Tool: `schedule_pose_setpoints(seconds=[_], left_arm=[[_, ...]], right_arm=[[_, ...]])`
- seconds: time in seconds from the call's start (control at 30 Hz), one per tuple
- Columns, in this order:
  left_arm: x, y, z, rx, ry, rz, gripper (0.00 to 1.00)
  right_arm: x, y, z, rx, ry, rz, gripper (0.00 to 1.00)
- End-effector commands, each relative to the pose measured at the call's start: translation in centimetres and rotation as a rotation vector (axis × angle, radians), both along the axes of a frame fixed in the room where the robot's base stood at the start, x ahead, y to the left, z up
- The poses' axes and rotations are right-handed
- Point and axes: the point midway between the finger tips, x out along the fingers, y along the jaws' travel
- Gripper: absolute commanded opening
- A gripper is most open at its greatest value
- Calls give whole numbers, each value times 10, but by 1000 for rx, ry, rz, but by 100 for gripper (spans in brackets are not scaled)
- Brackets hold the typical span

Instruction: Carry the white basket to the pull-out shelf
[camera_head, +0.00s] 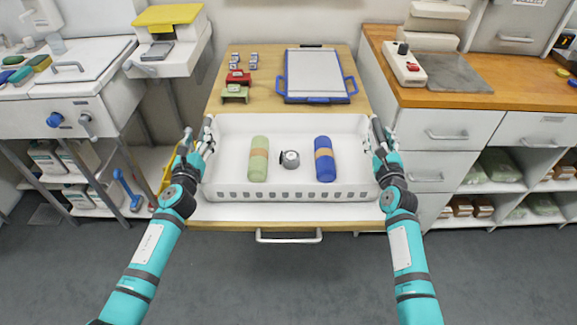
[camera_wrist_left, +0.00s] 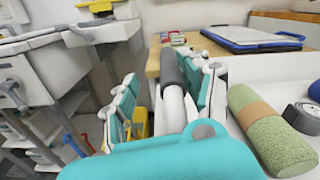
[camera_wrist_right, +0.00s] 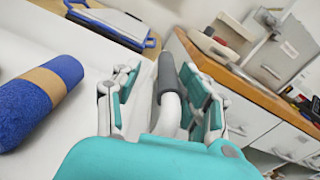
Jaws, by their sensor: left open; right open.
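The white basket (camera_head: 300,188) sits level at the front of the wooden table. It holds a green roll (camera_head: 258,160), a small grey round item (camera_head: 290,160) and a blue roll (camera_head: 324,160). My left gripper (camera_head: 207,136) is at the basket's left end, open, with its fingers on either side of a grey-sleeved handle (camera_wrist_left: 171,70). My right gripper (camera_head: 379,136) is at the right end, open, likewise around a grey-sleeved handle (camera_wrist_right: 168,74). A white surface (camera_head: 290,213) with a wooden front edge shows beneath the basket; I cannot tell whether it is the pull-out shelf.
Behind the basket, the table (camera_head: 262,85) carries a blue-framed board (camera_head: 315,75), red and green holders (camera_head: 237,82) and small blocks. A wood-topped cabinet (camera_head: 450,90) stands close on the right, a white bench (camera_head: 75,85) on the left. The floor in front is clear.

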Motion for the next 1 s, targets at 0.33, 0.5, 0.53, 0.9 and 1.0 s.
schedule_pose_setpoints(seconds=[0.33,0.5,0.53,0.9,1.0], left_arm=[[0,-4,3,-2,-6,-10,83],[0,-3,2,-2,-4,-7,83],[0,-3,2,-1,-4,-6,83],[-37,-1,-1,2,2,-5,83],[-60,-2,-2,1,3,-6,83]], right_arm=[[1,3,4,0,-6,3,45],[1,2,4,-1,-7,2,45],[1,2,4,-1,-7,2,45],[1,0,4,-2,-8,0,45],[1,0,4,-2,-8,0,45]])
